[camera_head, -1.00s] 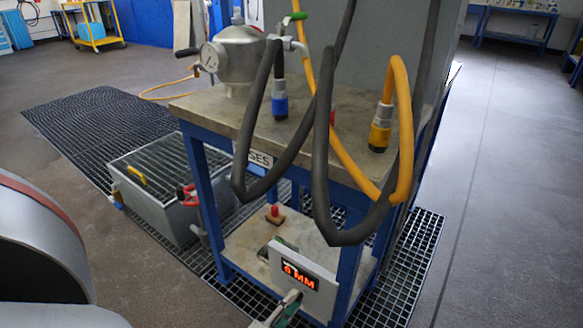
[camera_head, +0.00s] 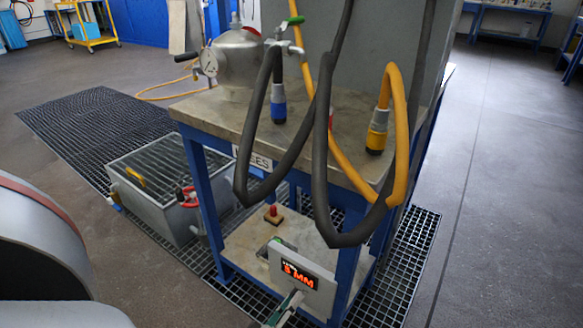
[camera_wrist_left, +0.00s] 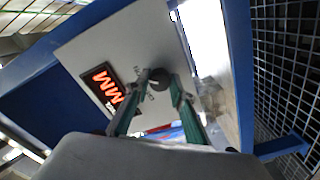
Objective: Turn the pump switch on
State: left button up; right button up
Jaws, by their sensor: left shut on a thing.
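A light grey control panel (camera_head: 318,296) with a red lit display (camera_head: 299,274) is on the front of the table's lower shelf. The display reads what looks like "3 MM". The panel also shows in the left wrist view (camera_wrist_left: 135,45), with its display (camera_wrist_left: 103,85). A dark round knob (camera_wrist_left: 158,76), which looks like the pump switch, sits on it. My left gripper (camera_head: 291,301) is at the panel's lower front. In the left wrist view its green fingers (camera_wrist_left: 159,88) are shut on the knob. The knob is hidden in the head view. My right gripper is not in view.
Black hoses (camera_head: 322,150) and a yellow hose (camera_head: 399,110) hang in front of the blue-legged table (camera_head: 225,110). A metal vessel with a gauge (camera_head: 238,55) stands on top. A grated grey tank (camera_head: 160,205) is left. Floor at right is clear.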

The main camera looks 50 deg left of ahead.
pick_arm(q)
jog(key=shift+m, duration=0.6)
jog(key=o, duration=1.1)
jog(key=v, duration=0.7)
jog(key=shift+s, duration=0.25)
